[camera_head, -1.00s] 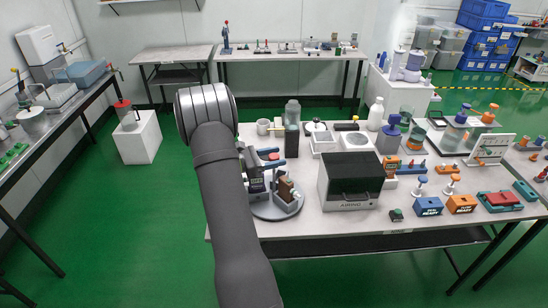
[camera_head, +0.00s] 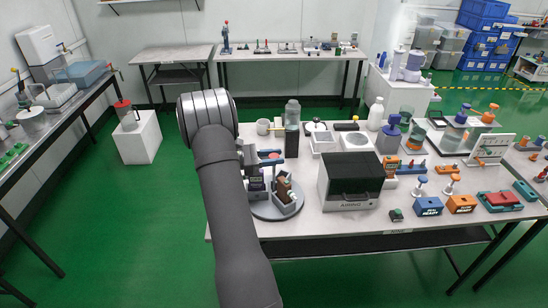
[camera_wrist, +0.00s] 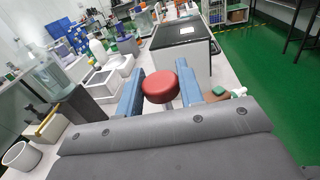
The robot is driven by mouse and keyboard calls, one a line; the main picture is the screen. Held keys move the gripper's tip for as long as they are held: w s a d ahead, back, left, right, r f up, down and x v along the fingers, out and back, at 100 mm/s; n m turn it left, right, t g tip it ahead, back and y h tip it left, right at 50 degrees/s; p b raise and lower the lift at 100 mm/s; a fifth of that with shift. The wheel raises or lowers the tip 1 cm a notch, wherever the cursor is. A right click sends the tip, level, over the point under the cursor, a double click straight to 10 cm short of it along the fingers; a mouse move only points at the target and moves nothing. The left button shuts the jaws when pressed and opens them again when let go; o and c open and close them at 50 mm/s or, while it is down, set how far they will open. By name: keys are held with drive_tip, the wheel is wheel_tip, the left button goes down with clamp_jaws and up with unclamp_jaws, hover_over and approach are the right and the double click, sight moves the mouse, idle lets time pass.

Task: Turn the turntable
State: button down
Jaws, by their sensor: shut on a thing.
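The grey round turntable (camera_head: 278,212) stands near the left front edge of the main table in the head view, partly hidden behind my arm. It bears a dark box (camera_head: 256,181) and a brown block (camera_head: 284,184). A red round knob (camera_head: 270,154) shows at its far side. In the wrist view the red knob (camera_wrist: 160,88) sits between the two blue fingers of my gripper (camera_wrist: 160,74), which is shut on it. In the head view my arm hides much of the gripper.
A black-topped box (camera_head: 350,182) stands close to the turntable's right. A tall clear jar (camera_head: 292,114) and a white mug (camera_head: 263,127) stand behind it. Several small testers crowd the table's right side. Green floor lies open to the left.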

drive_tip(key=c, duration=1)
unclamp_jaws()
drive_tip(key=a, duration=0.5)
drive_tip(key=s+a, duration=0.1)
drive_tip(key=a, duration=0.5)
drive_tip(key=s+a, duration=0.1)
drive_tip(key=a, duration=0.5)
drive_tip(key=shift+a, duration=0.15)
drive_tip(key=d, duration=0.5)
drive_tip(key=w+d, duration=0.1)
drive_tip(key=d, duration=0.5)
drive_tip(key=w+d, duration=0.1)
drive_tip(key=d, duration=0.5)
drive_tip(key=shift+d, duration=0.15)
drive_tip(key=shift+t, duration=0.4)
